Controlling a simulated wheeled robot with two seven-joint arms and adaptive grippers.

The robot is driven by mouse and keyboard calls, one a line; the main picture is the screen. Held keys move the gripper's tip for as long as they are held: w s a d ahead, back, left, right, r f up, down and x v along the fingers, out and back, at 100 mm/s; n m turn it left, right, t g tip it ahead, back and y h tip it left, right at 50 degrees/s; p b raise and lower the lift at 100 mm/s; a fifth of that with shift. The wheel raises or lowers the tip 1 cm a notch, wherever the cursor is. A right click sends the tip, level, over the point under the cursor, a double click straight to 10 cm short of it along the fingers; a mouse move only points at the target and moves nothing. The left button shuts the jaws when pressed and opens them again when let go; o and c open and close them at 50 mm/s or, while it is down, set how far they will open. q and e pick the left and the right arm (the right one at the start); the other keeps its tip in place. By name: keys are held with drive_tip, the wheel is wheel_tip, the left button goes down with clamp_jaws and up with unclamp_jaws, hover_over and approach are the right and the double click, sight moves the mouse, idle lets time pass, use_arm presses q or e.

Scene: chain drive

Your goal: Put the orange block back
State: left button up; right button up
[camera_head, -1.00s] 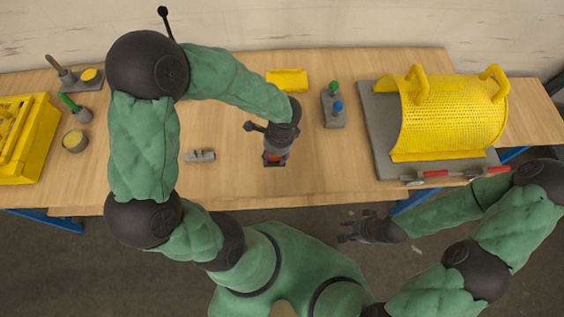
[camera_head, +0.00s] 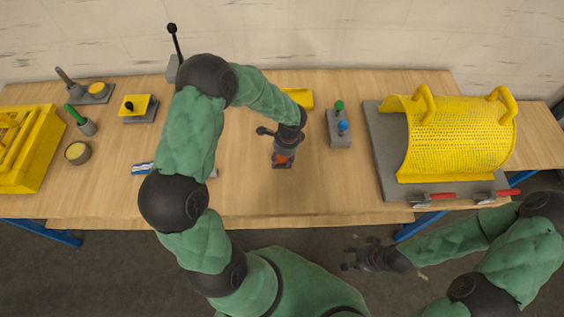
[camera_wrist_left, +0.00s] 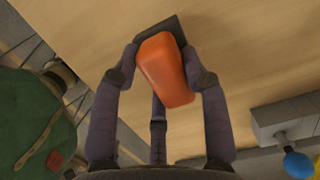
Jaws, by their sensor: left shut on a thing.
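The orange block (camera_head: 283,158) is between the fingers of my left gripper (camera_head: 283,153), over the middle of the bench near its front. In the left wrist view the block (camera_wrist_left: 163,68) is a rounded orange bar, with the fingers closed on both sides. A dark square piece (camera_head: 281,166) lies at the block's far end; it also shows in the left wrist view (camera_wrist_left: 173,27). I cannot tell whether it touches the block. My right gripper (camera_head: 364,257) is empty in front of the bench, fingers spread.
A grey box with green and blue knobs (camera_head: 340,132) stands right of my left gripper. A yellow mesh guard (camera_head: 455,140) fills the right. A yellow piece (camera_head: 298,96) lies behind. A yellow crate (camera_head: 35,150) and a small yellow-topped grey stand (camera_head: 138,108) are left.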

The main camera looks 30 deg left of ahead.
sight(282, 161)
use_arm(q)
drive_tip(key=shift+w+a+f, duration=0.2)
drive_tip(key=shift+w+f, duration=0.25)
drive_tip(key=shift+f, duration=0.2)
drive_tip(key=shift+f+b, duration=0.45)
drive_tip(key=shift+f, duration=0.95)
drive_tip(key=shift+f, duration=0.15)
drive_tip(key=o, duration=1.1)
drive_tip(key=shift+r, duration=0.25)
drive_tip(key=r, duration=0.4)
drive_tip(key=d+r+p, duration=0.1)
drive_tip(key=r, duration=0.2)
drive_tip(key=w+r+p, duration=0.1)
drive_tip(key=r, duration=0.3)
drive_tip(key=shift+d+r, duration=0.3)
drive_tip(key=shift+r, duration=0.05)
